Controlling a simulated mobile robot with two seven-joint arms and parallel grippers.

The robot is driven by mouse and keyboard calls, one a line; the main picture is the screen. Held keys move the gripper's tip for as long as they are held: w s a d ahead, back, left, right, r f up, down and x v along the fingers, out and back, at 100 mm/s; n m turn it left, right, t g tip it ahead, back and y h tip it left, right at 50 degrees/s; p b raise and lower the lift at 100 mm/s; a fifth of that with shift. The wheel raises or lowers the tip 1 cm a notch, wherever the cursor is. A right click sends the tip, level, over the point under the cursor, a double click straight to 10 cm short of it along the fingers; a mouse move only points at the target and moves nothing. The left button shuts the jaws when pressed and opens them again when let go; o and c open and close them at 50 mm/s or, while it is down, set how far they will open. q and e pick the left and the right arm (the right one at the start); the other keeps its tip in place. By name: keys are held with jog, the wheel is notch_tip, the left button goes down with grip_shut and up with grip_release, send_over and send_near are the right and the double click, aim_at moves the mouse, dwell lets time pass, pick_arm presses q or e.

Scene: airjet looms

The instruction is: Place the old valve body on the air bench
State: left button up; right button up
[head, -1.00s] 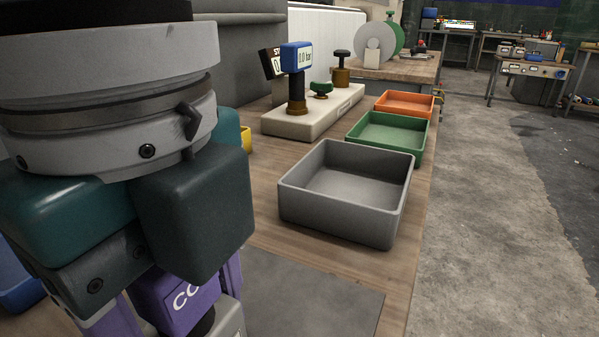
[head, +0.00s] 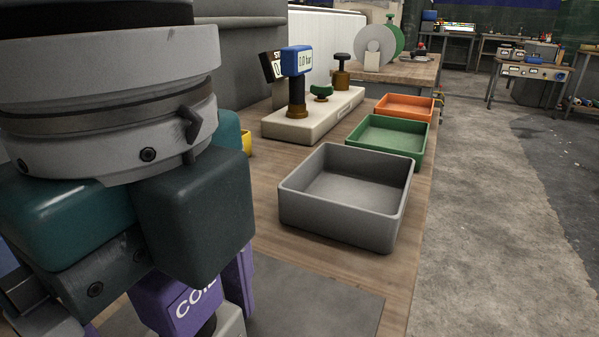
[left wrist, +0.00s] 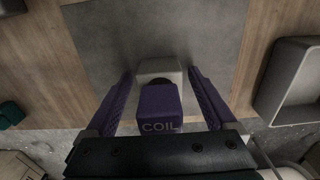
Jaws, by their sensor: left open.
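The old valve body, a light grey block (left wrist: 158,68) with a purple part marked COIL (left wrist: 160,107), is on a dark grey mat (left wrist: 100,35) on the wooden bench. In the head view, its purple coil (head: 178,303) shows low at the left, partly hidden by my left arm. My left gripper (left wrist: 160,73) is open, its purple fingers one on each side of the valve body, with gaps visible between them and it. In the head view, one finger (head: 241,276) shows right of the coil. My right gripper is not in view.
An empty grey tray (head: 345,200) stands right of the mat, with a green tray (head: 388,138) and an orange tray (head: 404,106) behind it. Bare mat (head: 320,300) lies right of the valve.

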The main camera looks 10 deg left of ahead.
pick_arm(q)
notch_tip(320, 180, up, 12)
jog(key=p, duration=0.4)
